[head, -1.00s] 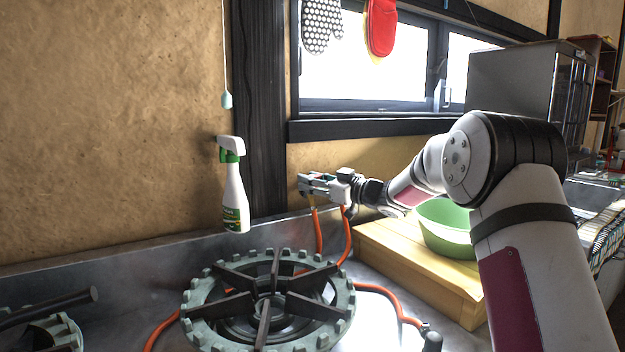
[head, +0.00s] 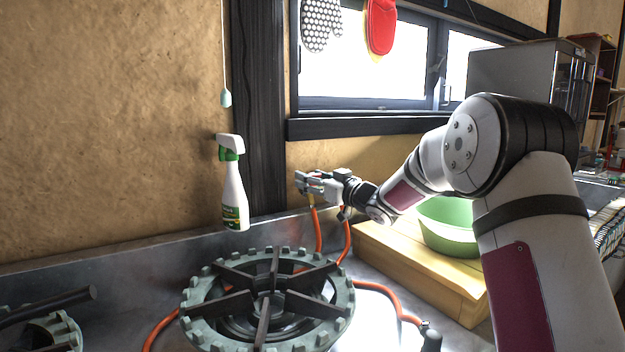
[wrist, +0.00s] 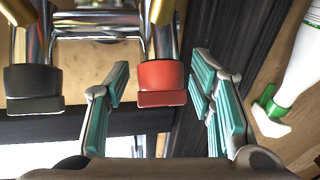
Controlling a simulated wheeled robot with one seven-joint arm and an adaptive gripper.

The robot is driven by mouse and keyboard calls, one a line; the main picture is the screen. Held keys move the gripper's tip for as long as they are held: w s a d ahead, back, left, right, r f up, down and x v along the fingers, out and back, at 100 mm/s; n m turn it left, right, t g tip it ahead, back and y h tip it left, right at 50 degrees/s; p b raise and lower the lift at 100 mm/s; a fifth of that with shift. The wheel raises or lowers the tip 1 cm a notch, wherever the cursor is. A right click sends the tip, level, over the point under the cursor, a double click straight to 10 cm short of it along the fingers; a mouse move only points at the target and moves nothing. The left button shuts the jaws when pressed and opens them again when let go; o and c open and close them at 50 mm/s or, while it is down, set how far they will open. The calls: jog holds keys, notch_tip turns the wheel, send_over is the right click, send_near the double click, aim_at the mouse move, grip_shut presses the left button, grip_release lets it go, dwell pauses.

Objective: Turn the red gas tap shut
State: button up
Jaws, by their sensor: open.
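My gripper (wrist: 160,90) is open, with one teal-padded finger on each side of the red handle. Gaps show between the handle and both fingers in this view; how deep the handle sits between them I cannot tell. In the head view my gripper (head: 309,183) is at the wall below the window, above the orange hoses (head: 317,230), and hides the taps' handles.
A gas burner (head: 268,300) stands on the metal counter in front. A white and green spray bottle (head: 234,195) hangs on the left; it also shows in the wrist view (wrist: 300,70). A green bowl (head: 447,228) sits on a wooden board (head: 425,275) below my arm.

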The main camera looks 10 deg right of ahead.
jog(key=v, duration=1.2)
jog(key=shift+a, duration=0.1)
